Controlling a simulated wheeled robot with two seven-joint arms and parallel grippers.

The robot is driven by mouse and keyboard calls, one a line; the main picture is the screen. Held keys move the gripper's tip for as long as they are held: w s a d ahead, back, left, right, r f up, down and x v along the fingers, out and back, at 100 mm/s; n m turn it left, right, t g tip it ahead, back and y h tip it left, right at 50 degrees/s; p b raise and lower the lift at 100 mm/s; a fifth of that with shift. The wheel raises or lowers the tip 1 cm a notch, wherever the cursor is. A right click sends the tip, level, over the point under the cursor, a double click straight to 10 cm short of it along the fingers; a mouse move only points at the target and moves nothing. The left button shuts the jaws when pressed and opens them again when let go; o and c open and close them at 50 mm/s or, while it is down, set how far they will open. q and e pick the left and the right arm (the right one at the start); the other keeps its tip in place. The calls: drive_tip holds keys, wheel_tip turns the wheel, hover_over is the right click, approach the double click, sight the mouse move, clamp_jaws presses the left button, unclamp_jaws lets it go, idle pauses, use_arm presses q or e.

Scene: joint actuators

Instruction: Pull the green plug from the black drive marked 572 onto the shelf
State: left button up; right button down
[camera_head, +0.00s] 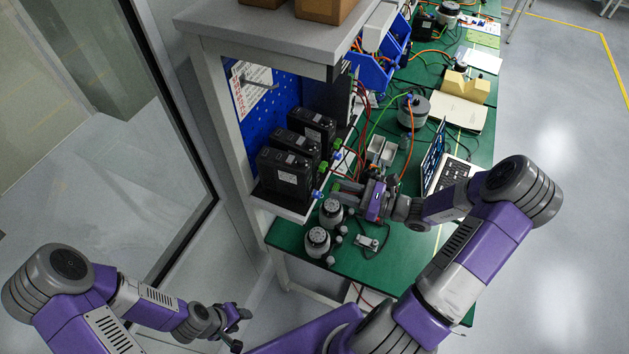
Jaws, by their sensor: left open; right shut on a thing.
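Black drives (284,176) stand in a row on the white shelf (296,214); their markings are too small to read, so I cannot tell which is 572. A green plug (322,167) shows at the right side of the drives, and another green plug (337,143) is farther back. A blue plug (316,194) is by the nearest drive. My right gripper (338,187) is at the shelf's right edge beside the nearest drive, shut on what seems to be a green plug, mostly hidden by the fingers. My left gripper (240,327) is open and empty, low over the floor.
Grey round motors (318,241) stand on the green table (372,262) below the shelf. A laptop (450,168) is right of my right gripper. Red, green and orange cables run behind it. A blue pegboard (262,125) backs the shelf.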

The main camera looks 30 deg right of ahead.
drive_tip(key=shift+s+d, duration=0.15)
idle(0.3)
drive_tip(key=shift+r+p, duration=0.35)
drive_tip(key=shift+p, duration=0.2)
drive_tip(key=w+d+m+h+p, duration=0.1)
drive_tip(key=w+d+m+h, duration=0.3)
drive_tip(key=w+d, duration=1.1)
drive_tip(key=shift+n+h, duration=0.4)
drive_tip(key=shift+n, duration=0.3)
drive_tip(key=w+a+f+b, duration=0.1)
drive_tip(key=w+f+b, duration=0.1)
drive_tip(key=w+a+f+b, duration=0.3)
drive_tip(key=w+f+b, duration=0.1)
drive_tip(key=shift+a+f+b, duration=0.3)
drive_tip(key=shift+a, duration=0.05)
drive_tip(key=shift+f+b, duration=0.5)
drive_tip(key=shift+f, duration=0.2)
drive_tip(key=c, duration=0.8)
unclamp_jaws()
